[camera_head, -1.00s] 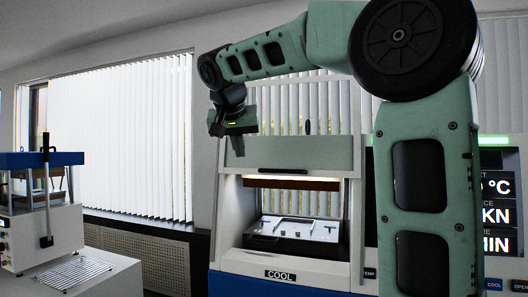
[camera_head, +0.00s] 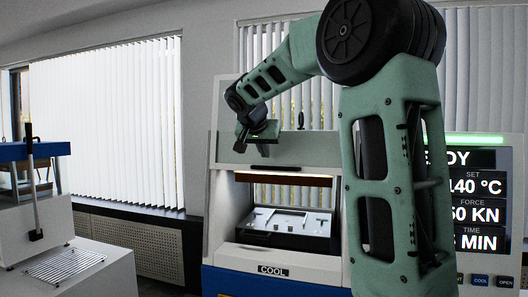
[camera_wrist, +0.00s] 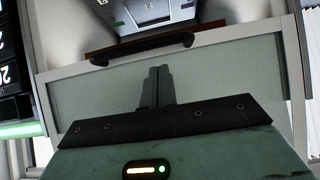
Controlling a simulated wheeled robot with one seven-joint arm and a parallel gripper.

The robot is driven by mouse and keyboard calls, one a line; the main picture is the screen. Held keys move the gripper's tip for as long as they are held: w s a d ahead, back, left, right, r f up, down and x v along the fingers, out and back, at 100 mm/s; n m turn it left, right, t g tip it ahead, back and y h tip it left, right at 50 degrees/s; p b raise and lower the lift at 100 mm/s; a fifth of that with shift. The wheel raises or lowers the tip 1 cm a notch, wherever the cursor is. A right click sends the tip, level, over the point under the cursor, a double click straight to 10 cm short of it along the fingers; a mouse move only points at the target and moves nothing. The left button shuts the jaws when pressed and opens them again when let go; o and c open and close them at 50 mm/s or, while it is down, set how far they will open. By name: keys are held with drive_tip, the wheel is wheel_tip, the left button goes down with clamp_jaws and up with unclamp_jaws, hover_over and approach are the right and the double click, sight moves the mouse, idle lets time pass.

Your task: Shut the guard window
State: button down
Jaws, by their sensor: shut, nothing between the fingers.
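The guard window (camera_head: 310,152) is a pale green pane in a light grey frame on the front of the press. It stands raised, with the press opening uncovered below it. A dark bar handle (camera_head: 276,168) runs along its lower edge; the handle also shows in the wrist view (camera_wrist: 140,47). My gripper (camera_head: 262,146) is in front of the pane, above the handle. In the wrist view its two fingers (camera_wrist: 160,70) are shut together, empty, and point toward the handle with a visible gap. Whether they touch the pane is unclear.
Inside the opening is a tray with metal plates (camera_head: 290,222). A lit display (camera_head: 475,185) is on the right, partly behind my arm. Another press with a lever (camera_head: 32,180) stands at the left. Window blinds (camera_head: 110,125) are behind.

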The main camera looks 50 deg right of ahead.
drive_tip(key=shift+f, duration=1)
drive_tip(key=shift+f, duration=0.1)
drive_tip(key=shift+s+a+f+b, duration=0.3)
drive_tip(key=shift+a+f+b, duration=0.35)
drive_tip(key=shift+f+b, duration=4.75)
drive_tip(key=shift+s+a+f+b, duration=0.25)
drive_tip(key=shift+a+f+b, duration=0.4)
drive_tip(key=shift+f+b, duration=4.8)
drive_tip(key=shift+s+a+f+b, duration=0.3)
drive_tip(key=shift+a+f+b, duration=0.35)
drive_tip(key=shift+f+b, duration=4.75)
drive_tip(key=shift+r+b, duration=0.95)
drive_tip(key=shift+b, duration=0.05)
